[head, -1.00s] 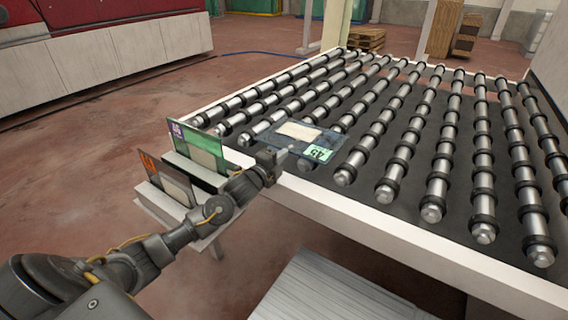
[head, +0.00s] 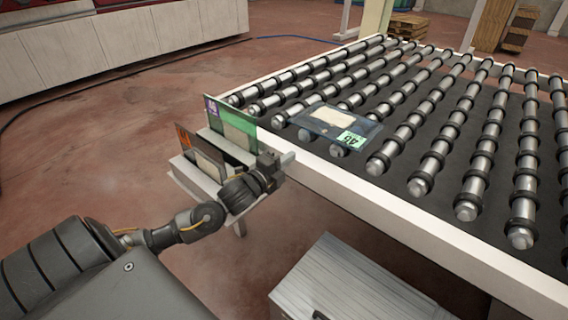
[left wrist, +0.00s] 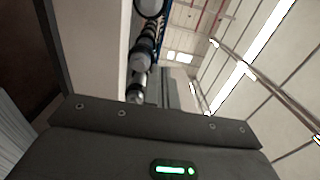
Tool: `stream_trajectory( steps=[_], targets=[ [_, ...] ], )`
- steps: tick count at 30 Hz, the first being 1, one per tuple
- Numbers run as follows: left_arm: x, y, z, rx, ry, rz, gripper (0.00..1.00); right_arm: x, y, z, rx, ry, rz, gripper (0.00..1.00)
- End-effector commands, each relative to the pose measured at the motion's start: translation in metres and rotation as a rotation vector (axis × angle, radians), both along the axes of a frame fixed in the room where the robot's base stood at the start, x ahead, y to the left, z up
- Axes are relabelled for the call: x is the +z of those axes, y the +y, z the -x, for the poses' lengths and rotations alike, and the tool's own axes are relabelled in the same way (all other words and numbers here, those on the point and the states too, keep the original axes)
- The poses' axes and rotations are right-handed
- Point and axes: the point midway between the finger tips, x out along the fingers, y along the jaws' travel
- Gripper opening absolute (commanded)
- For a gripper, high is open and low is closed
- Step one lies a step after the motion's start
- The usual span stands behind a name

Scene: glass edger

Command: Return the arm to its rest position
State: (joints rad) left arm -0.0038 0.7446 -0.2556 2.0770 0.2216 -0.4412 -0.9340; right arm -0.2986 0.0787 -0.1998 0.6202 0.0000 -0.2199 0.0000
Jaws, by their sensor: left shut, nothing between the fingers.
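My left gripper (head: 281,163) is shut and empty, just outside the near left edge of the roller conveyor table (head: 400,222). A glass pane (head: 365,123) with a pale patch and a green number label lies flat on the rollers, apart from the gripper. The left wrist view shows my gripper's housing with a green light, the conveyor edge (left wrist: 97,45) and the ceiling; the fingertips do not show there. My right gripper is in neither view.
A small stand (head: 196,181) left of the gripper holds two upright panes, one with a green band (head: 238,127) and one with an orange label (head: 200,152). A grey cabinet (head: 345,285) stands in front. Open floor lies to the left.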

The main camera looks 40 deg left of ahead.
Motion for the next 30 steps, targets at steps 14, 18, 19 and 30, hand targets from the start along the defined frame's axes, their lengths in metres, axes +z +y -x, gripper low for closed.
stream_trajectory(
  steps=[14,18,19,30],
  targets=[
    [0.001,0.001,0.014,0.000,-0.001,-0.001,0.00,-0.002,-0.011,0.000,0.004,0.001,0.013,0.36],
    [-0.008,-0.002,0.018,0.007,0.028,0.032,0.00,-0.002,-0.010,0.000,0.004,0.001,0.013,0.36],
    [-0.014,-0.005,0.021,0.014,0.050,0.057,0.00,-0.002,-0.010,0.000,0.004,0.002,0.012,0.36],
    [-0.167,-0.074,0.164,0.385,0.693,0.767,0.00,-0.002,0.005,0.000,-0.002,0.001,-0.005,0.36]
  ],
)
